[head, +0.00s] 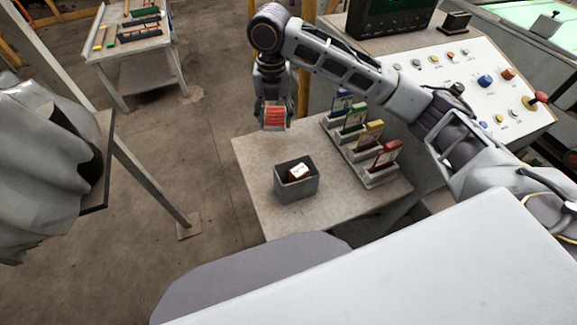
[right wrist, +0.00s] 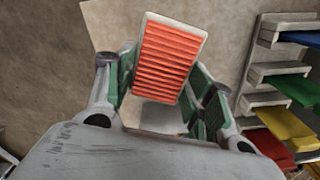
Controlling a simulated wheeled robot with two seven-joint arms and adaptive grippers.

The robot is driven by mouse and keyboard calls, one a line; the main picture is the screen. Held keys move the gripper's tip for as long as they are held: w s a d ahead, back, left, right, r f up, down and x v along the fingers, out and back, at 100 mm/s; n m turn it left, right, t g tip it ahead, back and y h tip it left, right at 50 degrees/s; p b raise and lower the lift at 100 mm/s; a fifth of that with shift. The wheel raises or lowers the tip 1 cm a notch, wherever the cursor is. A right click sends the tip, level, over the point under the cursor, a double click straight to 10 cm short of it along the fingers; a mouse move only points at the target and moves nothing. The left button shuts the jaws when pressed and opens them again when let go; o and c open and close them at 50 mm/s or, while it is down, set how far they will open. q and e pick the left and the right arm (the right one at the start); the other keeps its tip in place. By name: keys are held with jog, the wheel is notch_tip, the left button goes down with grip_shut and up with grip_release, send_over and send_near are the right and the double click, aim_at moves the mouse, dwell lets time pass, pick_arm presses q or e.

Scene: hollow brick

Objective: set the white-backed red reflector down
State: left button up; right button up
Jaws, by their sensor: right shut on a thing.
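My right gripper (head: 274,122) is shut on the red reflector (head: 274,117), near the far left edge of the table. In the right wrist view the reflector (right wrist: 165,58) shows its ribbed orange-red face and a pale rim, tilted between the two fingers of the right gripper (right wrist: 160,88). Its white back is mostly hidden. Whether it touches the table is hard to tell; it looks held above or just past the far edge. My left gripper is not in view.
A grey table (head: 248,165) holds an open grey hollow box (head: 296,188) with a white and dark item inside. A rack (head: 377,181) with blue, green, yellow and red cards stands at the right. A control panel (head: 470,80) lies behind. The table's front left is clear.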

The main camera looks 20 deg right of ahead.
send_over(277, 147)
jog(key=shift+f, duration=2.5)
jog(key=shift+f, duration=0.1)
jog(key=shift+f, duration=2.4)
jog(key=o, duration=1)
jog(key=shift+f, duration=0.1)
jog(key=shift+o, duration=0.2)
notch_tip(277, 147, up, 12)
jog(key=shift+r, duration=0.1)
